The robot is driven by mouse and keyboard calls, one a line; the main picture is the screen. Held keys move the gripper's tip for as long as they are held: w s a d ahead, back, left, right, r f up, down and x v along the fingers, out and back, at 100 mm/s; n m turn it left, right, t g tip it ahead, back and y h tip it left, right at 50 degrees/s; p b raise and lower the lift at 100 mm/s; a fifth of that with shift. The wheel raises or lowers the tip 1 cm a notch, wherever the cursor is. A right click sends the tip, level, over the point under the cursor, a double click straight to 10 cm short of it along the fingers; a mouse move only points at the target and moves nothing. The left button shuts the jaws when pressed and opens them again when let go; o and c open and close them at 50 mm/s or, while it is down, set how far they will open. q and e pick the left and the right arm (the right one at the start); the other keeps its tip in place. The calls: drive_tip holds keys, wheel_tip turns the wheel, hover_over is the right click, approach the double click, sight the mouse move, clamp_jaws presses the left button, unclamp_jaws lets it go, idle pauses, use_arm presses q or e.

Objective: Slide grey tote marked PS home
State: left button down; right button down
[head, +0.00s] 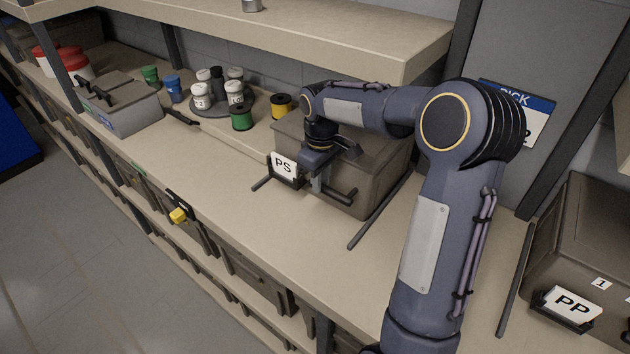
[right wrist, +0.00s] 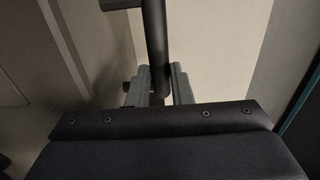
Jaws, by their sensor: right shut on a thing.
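The grey tote marked PS (head: 362,172) stands on the shelf in the middle of the head view, between dark rails. Its white PS label (head: 284,165) is on its front, beside a dark bar handle. My right gripper (head: 318,186) is at the tote's front and is shut on the handle. In the right wrist view the dark handle bar (right wrist: 155,45) runs between the two fingers (right wrist: 159,88). My arm hides part of the tote's top and right side. My left gripper is not in view.
A guide rail (head: 378,212) lies right of the tote. A PP tote (head: 590,250) stands at the far right. Bottles on a round tray (head: 222,105), a yellow spool (head: 281,104) and a grey box (head: 122,105) stand to the left. An upper shelf (head: 300,32) overhangs the back.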

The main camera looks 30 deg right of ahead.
drive_tip(key=shift+d, duration=0.15)
drive_tip(key=shift+w+d+p, duration=0.25)
drive_tip(key=shift+d, duration=0.3)
drive_tip(key=shift+w+d+p, duration=0.2)
drive_tip(key=shift+d+p, duration=0.05)
drive_tip(key=shift+d, duration=0.3)
drive_tip(key=c, duration=1.2)
unclamp_jaws()
drive_tip(key=shift+a, duration=0.1)
drive_tip(key=shift+s+a, duration=0.1)
drive_tip(key=shift+s+a, duration=0.25)
drive_tip(key=shift+a, duration=0.6)
drive_tip(key=shift+d, duration=0.1)
drive_tip(key=shift+w+d, duration=0.2)
drive_tip(key=shift+d, duration=0.3)
